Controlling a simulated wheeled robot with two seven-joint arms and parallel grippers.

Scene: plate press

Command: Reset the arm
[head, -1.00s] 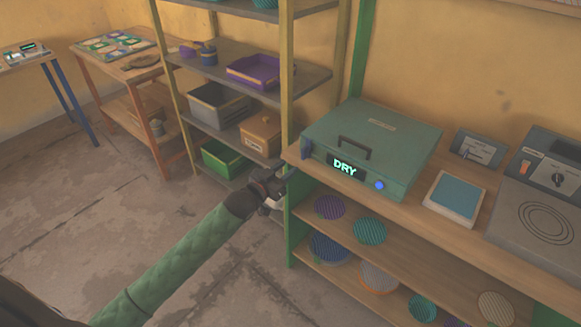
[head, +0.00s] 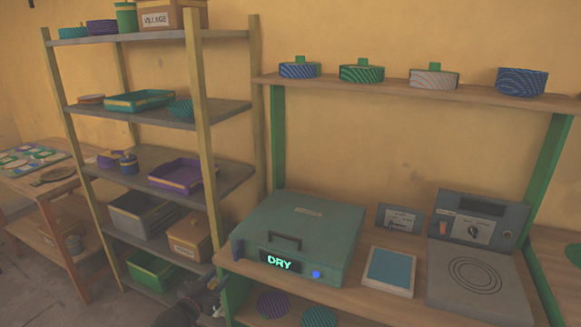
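My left gripper (head: 213,292) is low in the head view, just in front of the shelf rack and by the left end of the wooden bench. It is small and dark in the picture, and I cannot tell whether its fingers are apart. I see nothing clearly held in it. My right gripper is not in view. The teal press box (head: 303,238) sits on the bench with its lid down. Its display reads DRY, and a blue button (head: 316,274) glows beside it.
A blue-topped pad (head: 390,270) and a grey hotplate unit (head: 475,285) stand right of the press. A shelf rack (head: 197,120) with trays and bins stands at left. Patterned discs lie on the shelf under the bench.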

